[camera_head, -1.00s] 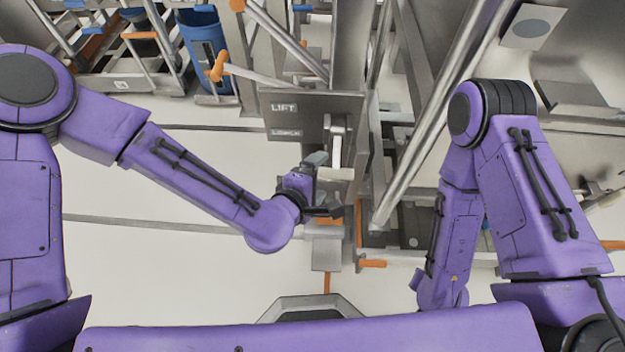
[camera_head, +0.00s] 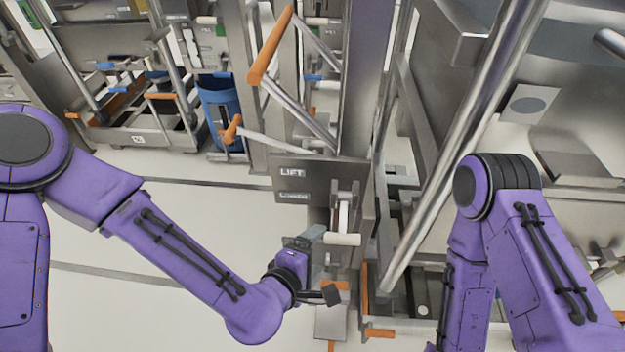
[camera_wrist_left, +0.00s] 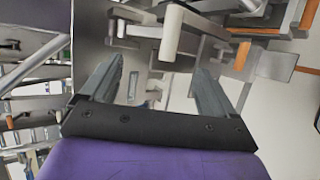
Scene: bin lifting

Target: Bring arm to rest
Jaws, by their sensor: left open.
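My left arm (camera_head: 185,255) reaches in from the left in the head view. Its gripper (camera_head: 326,264) is near the lift's lever handle (camera_head: 343,239), below the plate marked LIFT (camera_head: 318,182). In the left wrist view the two fingers of my left gripper (camera_wrist_left: 155,85) are spread wide with nothing between them. The light handle bar (camera_wrist_left: 180,32) shows beyond the fingertips there, apart from them. My right arm (camera_head: 510,250) hangs at the right of the head view. Its gripper is out of the picture.
A blue bin (camera_head: 220,105) stands behind at the upper left among metal frames. A steel post and a slanting tube (camera_head: 455,150) stand between my arms. Orange-ended bars (camera_head: 270,45) stick out above the LIFT plate. Pale floor (camera_head: 190,205) is clear at the left.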

